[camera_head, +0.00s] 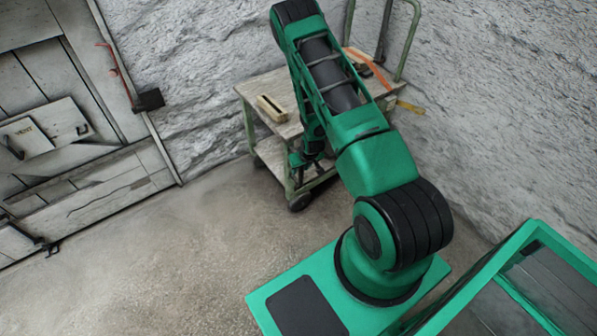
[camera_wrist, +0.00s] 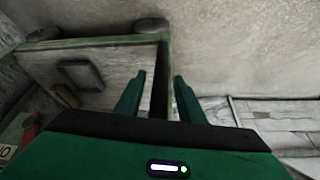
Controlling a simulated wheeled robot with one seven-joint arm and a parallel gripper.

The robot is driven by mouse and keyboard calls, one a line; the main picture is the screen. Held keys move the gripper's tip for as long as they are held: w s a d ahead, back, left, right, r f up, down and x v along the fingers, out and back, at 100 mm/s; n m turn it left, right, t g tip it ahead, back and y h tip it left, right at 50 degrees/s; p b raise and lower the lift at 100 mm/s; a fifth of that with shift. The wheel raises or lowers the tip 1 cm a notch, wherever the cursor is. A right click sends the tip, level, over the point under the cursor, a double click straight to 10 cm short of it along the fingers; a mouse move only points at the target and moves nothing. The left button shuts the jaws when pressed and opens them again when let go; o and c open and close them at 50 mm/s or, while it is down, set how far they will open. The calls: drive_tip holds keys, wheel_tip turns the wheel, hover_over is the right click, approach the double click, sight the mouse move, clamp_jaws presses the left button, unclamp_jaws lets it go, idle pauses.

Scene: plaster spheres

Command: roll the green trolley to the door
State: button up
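The green trolley (camera_head: 262,88) stands against the rough wall in the head view. It has two worn shelves, green legs, dark wheels and a tall handle at the back right; my arm hides part of it. My gripper (camera_head: 311,157) is low at its near side. In the wrist view my gripper's fingers (camera_wrist: 160,76) are apart, one on each side of a dark green upright post of the trolley (camera_wrist: 100,75), with narrow gaps showing beside the post. The grey plank door (camera_head: 85,125) is at the left, and pale planks (camera_wrist: 275,112) show at the wrist view's right.
A small tan block (camera_head: 271,108) lies on the trolley's top. A dark box (camera_wrist: 80,73) is on it in the wrist view. A dark latch box (camera_head: 149,100) sticks out at the door's right edge. The concrete floor (camera_head: 175,235) between trolley and door is clear.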

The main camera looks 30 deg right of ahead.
drive_tip(key=shift+x, duration=1.25)
clamp_jaws()
